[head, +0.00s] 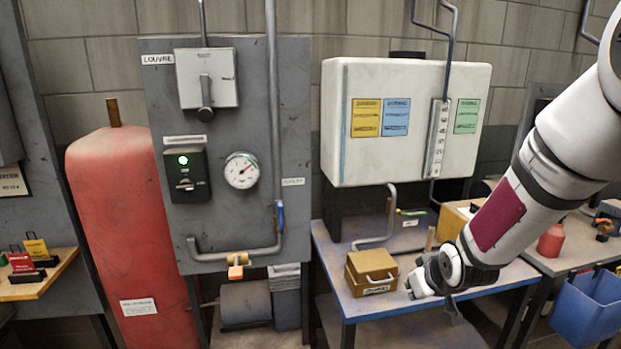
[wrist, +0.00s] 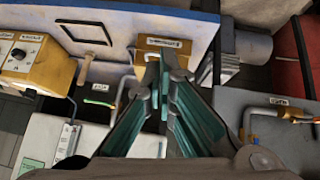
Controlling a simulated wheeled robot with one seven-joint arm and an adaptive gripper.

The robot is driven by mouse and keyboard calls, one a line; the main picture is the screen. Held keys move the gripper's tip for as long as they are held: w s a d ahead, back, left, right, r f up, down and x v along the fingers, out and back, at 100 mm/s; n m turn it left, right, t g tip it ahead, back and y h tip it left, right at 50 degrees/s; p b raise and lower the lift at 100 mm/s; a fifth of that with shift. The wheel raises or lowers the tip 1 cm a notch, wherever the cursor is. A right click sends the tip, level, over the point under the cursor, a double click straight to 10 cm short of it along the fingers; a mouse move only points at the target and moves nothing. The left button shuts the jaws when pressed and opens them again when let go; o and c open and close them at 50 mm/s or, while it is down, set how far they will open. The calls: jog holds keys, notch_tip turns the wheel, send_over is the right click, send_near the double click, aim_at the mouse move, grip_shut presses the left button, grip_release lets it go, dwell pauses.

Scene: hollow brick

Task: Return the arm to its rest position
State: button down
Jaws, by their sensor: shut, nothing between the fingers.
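My arm (head: 510,205) reaches down from the upper right in the head view. The fingers are not clearly seen in the head view. In the wrist view my gripper (wrist: 163,62) shows teal fingers whose tips meet, shut with nothing between them. The tips overlap the small yellow box (wrist: 150,42) in the picture; I see no grip on it.
A white tank (head: 405,150) hangs above the bench (head: 345,300). A grey panel (head: 225,225) with a gauge (head: 241,170) and pipe stands left, beside a red cylinder (head: 130,220). At right are a red bottle (head: 551,240) and a blue bin (head: 588,305).

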jog(key=s+a+r+m+g+h, duration=0.1)
jog(key=s+a+r+m, duration=0.1)
jog(key=s+r, duration=1.2)
jog(key=s+a+r+g, duration=0.1)
jog(key=s+r, duration=0.1)
jog(key=s, duration=0.6)
jog(key=s+a+r+m+g, duration=0.1)
jog(key=s, duration=0.7)
jog(key=shift+r+y, duration=0.35)
jog(key=shift+y, duration=0.05)
